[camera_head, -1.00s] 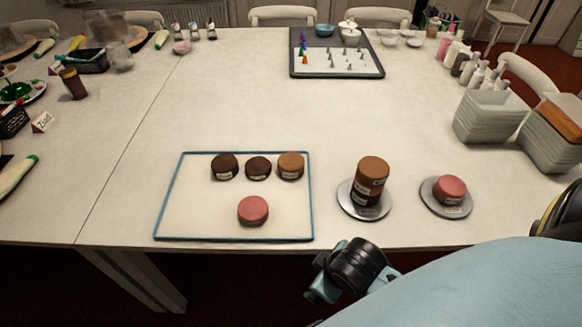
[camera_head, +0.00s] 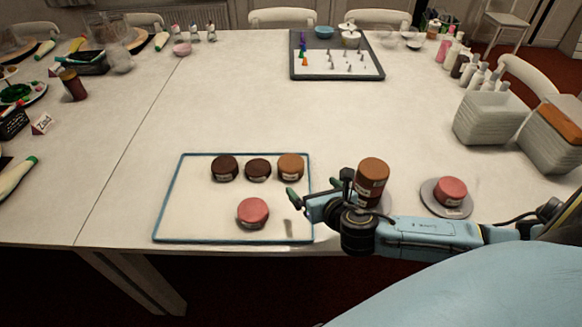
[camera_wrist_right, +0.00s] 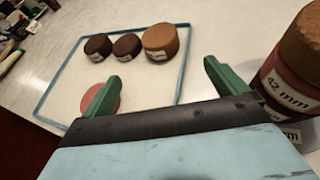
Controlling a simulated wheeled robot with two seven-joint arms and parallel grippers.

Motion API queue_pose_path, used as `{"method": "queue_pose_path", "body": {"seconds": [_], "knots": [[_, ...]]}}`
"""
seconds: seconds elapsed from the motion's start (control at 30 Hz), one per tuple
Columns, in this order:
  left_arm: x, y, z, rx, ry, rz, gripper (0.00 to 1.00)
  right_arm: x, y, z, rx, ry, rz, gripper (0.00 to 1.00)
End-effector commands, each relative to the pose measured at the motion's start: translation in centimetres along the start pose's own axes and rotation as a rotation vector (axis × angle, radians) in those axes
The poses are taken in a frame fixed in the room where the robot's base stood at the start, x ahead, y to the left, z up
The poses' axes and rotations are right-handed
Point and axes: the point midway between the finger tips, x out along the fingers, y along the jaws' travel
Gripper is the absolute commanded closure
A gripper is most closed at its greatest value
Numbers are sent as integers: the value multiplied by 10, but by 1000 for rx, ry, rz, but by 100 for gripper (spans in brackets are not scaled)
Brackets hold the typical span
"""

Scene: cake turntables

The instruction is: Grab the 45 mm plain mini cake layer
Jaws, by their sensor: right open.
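A tan mini cake layer (camera_head: 291,166) sits at the back right of a blue-rimmed tray (camera_head: 190,215). In the right wrist view the tan layer (camera_wrist_right: 160,40) shows a white label too small to read. My right gripper (camera_head: 316,188) is open and empty, at the tray's right edge, nearer the front than the tan layer and apart from it. Its two green fingertips show in the right wrist view (camera_wrist_right: 164,84), with the tan layer beyond them. My left gripper is not in view.
Two dark layers (camera_head: 224,168) (camera_head: 258,169) and a pink layer (camera_head: 253,212) share the tray. Close right of my gripper stands a stack with a tan top (camera_head: 373,170); its pink layer's label reads 42 mm (camera_wrist_right: 289,92). A pink layer (camera_head: 451,190) sits on a turntable further right.

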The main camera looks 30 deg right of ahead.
Motion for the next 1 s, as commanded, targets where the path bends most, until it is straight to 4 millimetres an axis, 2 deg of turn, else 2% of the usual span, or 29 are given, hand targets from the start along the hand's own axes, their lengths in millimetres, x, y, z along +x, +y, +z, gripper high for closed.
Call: {"method": "queue_pose_path", "body": {"seconds": [0.13,0.27,0.43,0.73,1.0], "knots": [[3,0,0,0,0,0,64,14,-4,4,-109,-21,14,3],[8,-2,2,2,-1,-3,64,38,-3,4,-109,-22,14,3],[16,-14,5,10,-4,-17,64,69,-2,3,-107,-20,14,3],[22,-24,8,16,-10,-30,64,94,-2,3,-105,-18,14,3],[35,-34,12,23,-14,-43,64,132,-1,2,-105,-18,13,3]]}}
